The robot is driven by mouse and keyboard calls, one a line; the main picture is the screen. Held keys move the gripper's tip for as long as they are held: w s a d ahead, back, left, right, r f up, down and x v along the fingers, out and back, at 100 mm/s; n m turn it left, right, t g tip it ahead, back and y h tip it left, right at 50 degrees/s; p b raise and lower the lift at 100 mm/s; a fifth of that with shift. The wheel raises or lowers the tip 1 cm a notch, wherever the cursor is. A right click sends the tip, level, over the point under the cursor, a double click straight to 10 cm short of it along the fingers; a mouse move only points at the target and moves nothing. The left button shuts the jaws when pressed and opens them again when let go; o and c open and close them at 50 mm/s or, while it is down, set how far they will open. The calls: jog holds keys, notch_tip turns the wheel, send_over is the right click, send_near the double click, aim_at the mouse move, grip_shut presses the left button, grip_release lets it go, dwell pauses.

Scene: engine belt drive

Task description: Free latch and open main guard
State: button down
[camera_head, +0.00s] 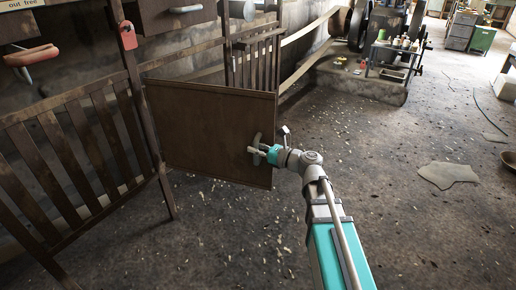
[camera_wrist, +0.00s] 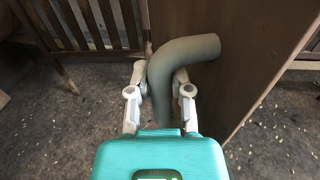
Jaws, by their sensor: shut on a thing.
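The main guard (camera_head: 205,130) is a flat brown panel in the head view. Its left edge is by the dark post, and its right side stands out from the fence line toward me, at an angle. A grey bent-tube handle (camera_wrist: 185,55) is fixed on its face near the free edge. My gripper (camera_head: 262,151) is shut on this handle, with one finger on each side of it in the wrist view. The guard panel (camera_wrist: 245,60) also fills the right of that view. I cannot make out a latch.
A slatted fence (camera_head: 75,150) runs along the left. A red padlock-shaped piece (camera_head: 128,36) hangs on the post. A belt (camera_head: 310,30) and machine stand behind on a concrete plinth (camera_head: 360,82). The floor at right is mostly clear, with a flat grey sheet (camera_head: 447,175).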

jog(key=shift+a, duration=0.1)
jog(key=c, duration=0.5)
grip_release()
jog(key=shift+c, duration=0.2)
jog(key=v, duration=1.2)
